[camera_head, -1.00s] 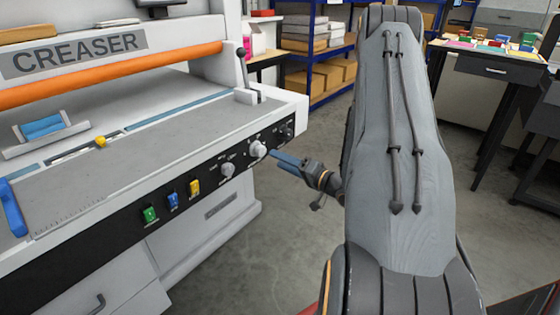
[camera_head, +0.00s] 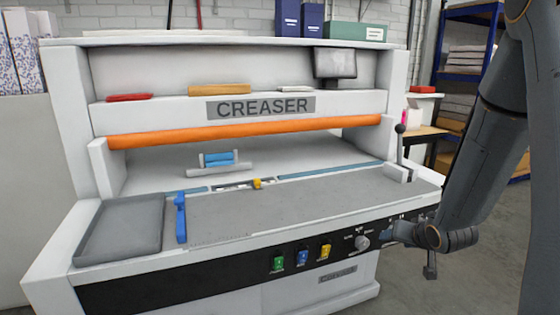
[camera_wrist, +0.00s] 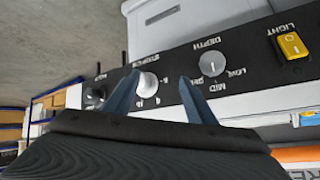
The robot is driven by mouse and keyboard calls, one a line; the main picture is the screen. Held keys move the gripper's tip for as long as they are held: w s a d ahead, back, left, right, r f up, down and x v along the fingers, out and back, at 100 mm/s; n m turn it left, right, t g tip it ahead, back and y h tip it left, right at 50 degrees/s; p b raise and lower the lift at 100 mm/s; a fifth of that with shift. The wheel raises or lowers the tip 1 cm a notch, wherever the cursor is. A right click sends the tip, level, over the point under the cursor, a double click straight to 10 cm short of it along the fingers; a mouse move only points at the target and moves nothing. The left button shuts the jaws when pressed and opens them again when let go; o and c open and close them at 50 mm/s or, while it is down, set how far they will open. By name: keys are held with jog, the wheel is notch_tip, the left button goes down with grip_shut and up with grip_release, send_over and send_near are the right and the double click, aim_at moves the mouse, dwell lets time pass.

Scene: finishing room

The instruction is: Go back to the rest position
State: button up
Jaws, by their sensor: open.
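My gripper (camera_head: 394,232) is in front of the right part of the creaser's black control panel (camera_head: 185,285). In the wrist view its two blue fingers (camera_wrist: 158,79) stand apart, with nothing held between them. A white round knob (camera_wrist: 148,84) shows beyond the gap between the fingertips, and I cannot tell whether they touch it. The grey DEPTH knob (camera_wrist: 212,63) is just right of the fingers there, and it also shows in the head view (camera_head: 362,242). My arm hides the panel's right end in the head view.
The creaser (camera_head: 75,150) fills the left and middle of the head view. Green (camera_head: 278,264), blue (camera_head: 302,257) and yellow (camera_head: 325,251) switches sit on its panel. A black-knobbed lever (camera_head: 400,140) rises at its right end. Blue shelving (camera_head: 470,72) stands behind; some floor is bare at right.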

jog(key=s+a+r+n+g, duration=0.1)
jog(key=s+a+g, duration=0.4)
jog(key=s, duration=0.8)
jog(key=s+a+r+n+g, duration=0.2)
jog(key=s+a+g, duration=0.2)
jog(key=s+a, duration=0.6)
jog(key=s, duration=0.3)
jog(key=shift+s+r+n+g, duration=0.3)
jog(key=shift+g, duration=0.1)
